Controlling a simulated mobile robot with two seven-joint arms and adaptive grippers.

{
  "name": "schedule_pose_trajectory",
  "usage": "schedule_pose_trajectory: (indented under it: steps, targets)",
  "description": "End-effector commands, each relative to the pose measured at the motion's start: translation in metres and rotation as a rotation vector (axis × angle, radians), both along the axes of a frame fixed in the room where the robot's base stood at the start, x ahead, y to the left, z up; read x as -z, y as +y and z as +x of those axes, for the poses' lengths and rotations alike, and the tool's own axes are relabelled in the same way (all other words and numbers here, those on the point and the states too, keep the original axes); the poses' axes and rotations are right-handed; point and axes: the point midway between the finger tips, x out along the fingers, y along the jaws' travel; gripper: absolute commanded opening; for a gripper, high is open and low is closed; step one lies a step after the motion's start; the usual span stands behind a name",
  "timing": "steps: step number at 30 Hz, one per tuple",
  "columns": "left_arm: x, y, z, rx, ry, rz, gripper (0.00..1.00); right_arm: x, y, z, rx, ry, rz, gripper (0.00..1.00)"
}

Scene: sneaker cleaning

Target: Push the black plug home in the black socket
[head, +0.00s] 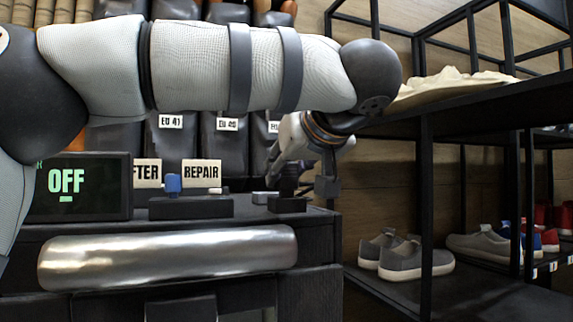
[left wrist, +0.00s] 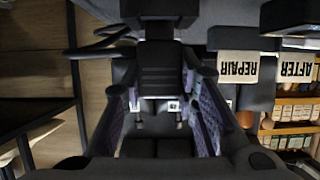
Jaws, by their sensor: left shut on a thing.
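My left gripper (head: 300,184) reaches down over the right end of the black cabinet, shut on the black plug. In the left wrist view the black plug (left wrist: 165,68) is a dark ridged block between the two fingers (left wrist: 164,95). The black socket (head: 288,205) is a low black box on the cabinet top, directly under the gripper. In the left wrist view a dark block beyond the plug (left wrist: 160,14) seems to be this socket. Plug and socket are close together, but dark surfaces hide whether they touch or how deep the plug sits. My right gripper is out of view.
A second black box (head: 190,207) with a blue plug (head: 173,184) stands left of the socket. A display (head: 66,190) reads OFF. A REPAIR label (head: 201,173) stands behind. A black shelf (head: 470,112) with shoes rises at the right. A dark cable (left wrist: 98,42) runs near the plug.

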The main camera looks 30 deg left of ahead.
Motion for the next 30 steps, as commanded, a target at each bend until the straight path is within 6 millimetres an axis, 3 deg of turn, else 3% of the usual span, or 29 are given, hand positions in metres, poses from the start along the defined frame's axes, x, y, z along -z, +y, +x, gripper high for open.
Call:
schedule_pose_trajectory:
  steps: [15, 16, 18, 30]
  targets:
    - [0.013, 0.000, 0.000, 0.001, 0.000, 0.000, 0.03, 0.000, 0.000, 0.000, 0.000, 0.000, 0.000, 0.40]
    - [0.012, 0.000, 0.000, 0.001, 0.000, 0.000, 0.34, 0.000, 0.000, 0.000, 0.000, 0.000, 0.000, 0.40]
    - [0.012, 0.000, 0.000, 0.001, 0.000, 0.000, 0.50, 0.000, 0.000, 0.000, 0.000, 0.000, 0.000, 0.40]
    - [0.007, -0.008, -0.007, 0.002, -0.002, 0.001, 0.50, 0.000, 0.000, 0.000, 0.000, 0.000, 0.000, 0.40]
